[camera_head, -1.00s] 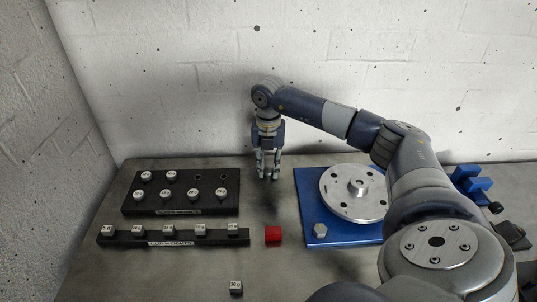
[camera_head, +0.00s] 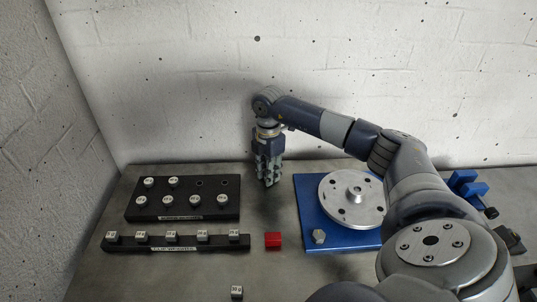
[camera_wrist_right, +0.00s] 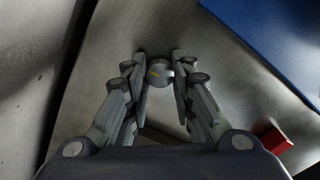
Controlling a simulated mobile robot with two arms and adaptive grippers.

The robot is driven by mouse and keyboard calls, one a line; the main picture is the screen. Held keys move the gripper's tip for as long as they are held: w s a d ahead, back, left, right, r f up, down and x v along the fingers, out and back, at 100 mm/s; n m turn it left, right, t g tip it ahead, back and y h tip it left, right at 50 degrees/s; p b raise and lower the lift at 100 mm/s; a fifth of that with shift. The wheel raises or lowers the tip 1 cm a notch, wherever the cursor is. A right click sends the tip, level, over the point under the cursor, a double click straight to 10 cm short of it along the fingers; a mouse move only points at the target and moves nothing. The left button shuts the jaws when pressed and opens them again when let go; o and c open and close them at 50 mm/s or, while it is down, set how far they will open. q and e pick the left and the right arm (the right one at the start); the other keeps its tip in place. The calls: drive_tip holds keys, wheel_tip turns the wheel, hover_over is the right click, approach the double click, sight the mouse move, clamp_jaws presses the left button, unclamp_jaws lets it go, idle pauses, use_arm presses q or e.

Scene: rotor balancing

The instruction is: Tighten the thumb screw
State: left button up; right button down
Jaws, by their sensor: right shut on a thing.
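My right gripper (camera_head: 268,181) points down at the table between the weight racks and the blue plate. My left gripper is not in view.
A blue plate (camera_head: 308,215) with a silver rotor disc (camera_head: 342,214) and a hex piece (camera_head: 319,236) is on the right. A red block (camera_head: 273,240) sits nearer. Weight racks (camera_head: 152,213) (camera_head: 216,244) are left. A loose weight (camera_head: 237,292) lies in front.

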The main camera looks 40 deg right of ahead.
drive_tip(key=shift+d+r+m, duration=0.1)
drive_tip(key=shift+m, duration=0.4)
drive_tip(key=c, duration=1.3)
unclamp_jaws()
drive_tip(key=shift+c, duration=0.2)
wheel_tip(320, 180, up, 12)
